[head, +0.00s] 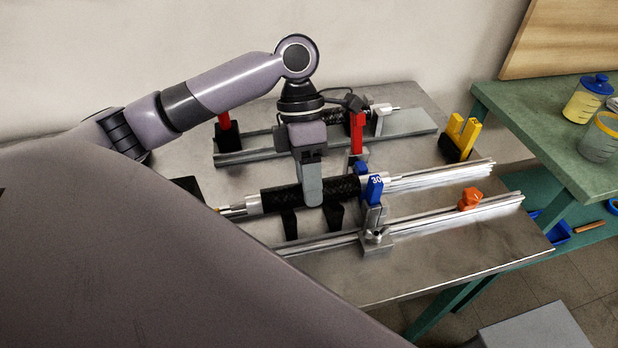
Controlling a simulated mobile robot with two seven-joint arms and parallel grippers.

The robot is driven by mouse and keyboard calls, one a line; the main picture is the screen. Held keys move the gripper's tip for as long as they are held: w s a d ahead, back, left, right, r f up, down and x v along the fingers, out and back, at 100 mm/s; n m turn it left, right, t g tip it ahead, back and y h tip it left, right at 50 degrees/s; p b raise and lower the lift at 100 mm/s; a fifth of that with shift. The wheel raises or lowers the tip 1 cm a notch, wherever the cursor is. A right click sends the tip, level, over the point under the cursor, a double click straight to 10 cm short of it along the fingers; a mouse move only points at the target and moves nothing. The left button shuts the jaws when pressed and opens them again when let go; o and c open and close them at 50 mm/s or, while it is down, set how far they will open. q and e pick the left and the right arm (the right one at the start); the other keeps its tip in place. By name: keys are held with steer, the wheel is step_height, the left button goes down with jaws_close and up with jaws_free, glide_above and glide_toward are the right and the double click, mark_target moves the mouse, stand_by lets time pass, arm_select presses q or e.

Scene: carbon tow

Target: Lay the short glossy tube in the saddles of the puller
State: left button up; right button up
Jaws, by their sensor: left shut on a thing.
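A black tube with a woven, slightly glossy look (276,198) lies lengthwise over the front rails, with silver pieces at both ends. My left gripper (313,196) comes down on its middle from above and is shut on it. Two black supports, (290,222) and (335,214), stand under the tube; I cannot tell whether it touches them. A blue block marked 30 (374,189) stands by its right end. A second dark tube (334,116) lies at the back, partly hidden by my wrist. My right gripper is not in view.
The front rail (440,213) carries a grey clamp (376,242) and an orange block (470,199). Red posts (228,133) and (357,130) stand at the back rail. A yellow forked piece (462,134) is at the right. A green bench with jars (588,98) stands beyond.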

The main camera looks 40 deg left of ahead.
arm_select(q)
steer(key=shift+f, duration=0.2)
steer(key=o, duration=1.2)
